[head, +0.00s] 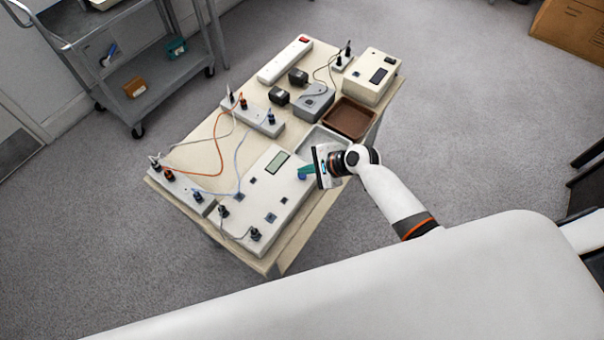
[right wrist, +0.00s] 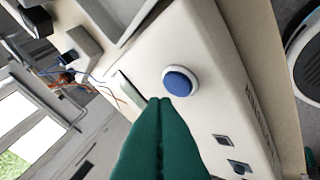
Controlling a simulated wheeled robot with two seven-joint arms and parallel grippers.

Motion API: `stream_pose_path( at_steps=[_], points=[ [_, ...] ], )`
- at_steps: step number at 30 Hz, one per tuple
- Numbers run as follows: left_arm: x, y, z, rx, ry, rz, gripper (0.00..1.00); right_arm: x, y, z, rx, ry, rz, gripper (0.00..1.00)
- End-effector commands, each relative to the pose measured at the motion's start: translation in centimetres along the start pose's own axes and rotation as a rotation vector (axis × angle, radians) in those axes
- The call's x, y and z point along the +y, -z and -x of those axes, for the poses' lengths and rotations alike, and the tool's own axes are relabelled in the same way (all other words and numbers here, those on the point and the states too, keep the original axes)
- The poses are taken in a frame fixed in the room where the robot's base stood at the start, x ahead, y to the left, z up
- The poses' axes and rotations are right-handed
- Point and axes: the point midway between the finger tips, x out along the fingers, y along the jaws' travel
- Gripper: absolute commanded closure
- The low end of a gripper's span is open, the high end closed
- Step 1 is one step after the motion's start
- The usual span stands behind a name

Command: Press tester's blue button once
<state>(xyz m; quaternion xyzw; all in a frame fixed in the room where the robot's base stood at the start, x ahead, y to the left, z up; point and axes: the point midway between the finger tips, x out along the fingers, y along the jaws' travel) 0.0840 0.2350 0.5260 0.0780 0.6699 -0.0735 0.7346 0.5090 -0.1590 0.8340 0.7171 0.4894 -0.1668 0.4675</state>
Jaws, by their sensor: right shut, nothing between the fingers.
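The tester (head: 262,190) is a cream box with a small dark display, at the near end of the table; its top face also shows in the right wrist view (right wrist: 205,105). The blue button (right wrist: 178,82) is round, with a white ring around it. In the head view the blue button (head: 302,177) is partly hidden by my gripper. My right gripper (head: 302,170) has green fingers, shut and empty, over the tester's display-side edge. In the right wrist view the fingertips (right wrist: 160,101) appear just beside the button; I cannot tell whether they touch it. My left gripper is not in view.
Power strips (head: 262,122) with plugs and loose cables lie left of and beyond the tester. A grey tray (head: 320,138) and a brown tray (head: 350,118) stand behind the gripper. A second cream device (head: 370,75) stands at the far right. A grey cart (head: 135,75) is at upper left.

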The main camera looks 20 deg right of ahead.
Motion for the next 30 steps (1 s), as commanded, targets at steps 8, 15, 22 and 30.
stream_pose_path(
  at_steps=[8, 15, 22, 30],
  points=[
    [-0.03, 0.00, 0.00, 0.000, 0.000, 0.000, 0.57, 0.00, -0.01, 0.00, 0.000, 0.000, 0.000, 1.00],
    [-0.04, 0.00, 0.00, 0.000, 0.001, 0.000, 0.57, 0.00, -0.01, 0.00, 0.000, 0.000, 0.000, 1.00],
    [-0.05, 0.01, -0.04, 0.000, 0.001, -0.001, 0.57, -0.09, -0.09, -0.11, 0.000, 0.000, 0.000, 1.00],
    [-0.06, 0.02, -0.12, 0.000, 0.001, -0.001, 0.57, -0.42, -0.44, -0.59, 0.000, 0.000, 0.000, 1.00]
  ],
)
